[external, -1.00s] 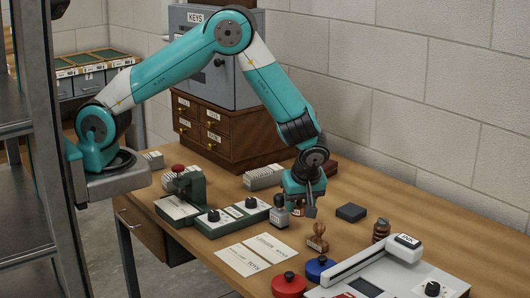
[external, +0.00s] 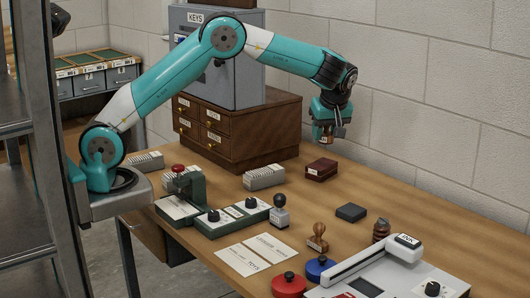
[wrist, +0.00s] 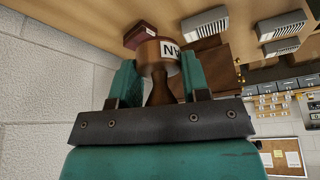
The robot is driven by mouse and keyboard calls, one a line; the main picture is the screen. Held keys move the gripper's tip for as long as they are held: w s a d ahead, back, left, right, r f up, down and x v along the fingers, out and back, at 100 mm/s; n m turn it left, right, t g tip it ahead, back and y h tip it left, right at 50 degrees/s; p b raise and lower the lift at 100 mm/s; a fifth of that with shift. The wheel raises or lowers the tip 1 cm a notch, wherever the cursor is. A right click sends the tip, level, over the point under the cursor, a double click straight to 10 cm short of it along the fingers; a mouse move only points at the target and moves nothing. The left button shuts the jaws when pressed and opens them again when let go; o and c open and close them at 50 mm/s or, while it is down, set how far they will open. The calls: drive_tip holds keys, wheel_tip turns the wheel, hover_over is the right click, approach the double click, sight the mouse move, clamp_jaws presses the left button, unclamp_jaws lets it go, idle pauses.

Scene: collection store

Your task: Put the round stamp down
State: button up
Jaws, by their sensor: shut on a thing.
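The round stamp (wrist: 162,60) is brown wood with a round head and a white label, its lettering partly readable. In the wrist view its narrow handle sits between the teal fingers of my gripper (wrist: 163,85), head pointing away from the hand. In the external view my gripper (external: 326,128) is shut on it, high above the back of the table, and only a small brown part of the stamp (external: 324,140) shows below the fingers. The stamp is clear of the table.
A dark red block (external: 321,169) lies below my gripper, beside the wooden drawer cabinet (external: 240,130). A dark pad (external: 351,213), a wooden-handled stamp (external: 318,238) and a black-knobbed stamp (external: 279,213) stand nearer the front. Bare table (external: 395,195) lies along the wall.

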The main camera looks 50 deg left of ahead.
drive_tip(key=w+a+b, duration=0.1)
drive_tip(key=w+a, duration=0.3)
drive_tip(key=b, duration=0.2)
hover_over(321, 200)
drive_tip(key=d, duration=0.1)
wheel_tip(321, 200, down, 15)
drive_tip(key=shift+s+d+f, duration=0.1)
drive_tip(key=shift+s, duration=0.05)
drive_tip(key=shift+f, duration=2.45)
drive_tip(key=shift+f, duration=0.1)
drive_tip(key=o, duration=0.9)
